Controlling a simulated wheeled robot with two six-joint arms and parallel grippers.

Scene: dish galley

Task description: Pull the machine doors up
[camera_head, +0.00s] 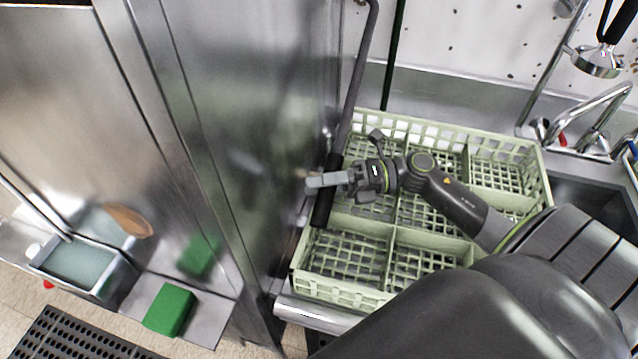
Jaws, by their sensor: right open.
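The machine (235,130) is a tall stainless steel box at the left and centre, its door panels shut as far as I see. A grey lever bar (357,85) runs down its right side to a black handle grip (322,207). My right gripper (322,181) reaches in from the right and is open, its fingers at the black grip. One finger overlaps the grip in the picture; I cannot tell whether they touch. My left gripper is not in view.
A pale green compartment rack (345,285) sits beneath my right arm, beside the machine. At lower left are a green block (169,309) and a metal water basin (117,281).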

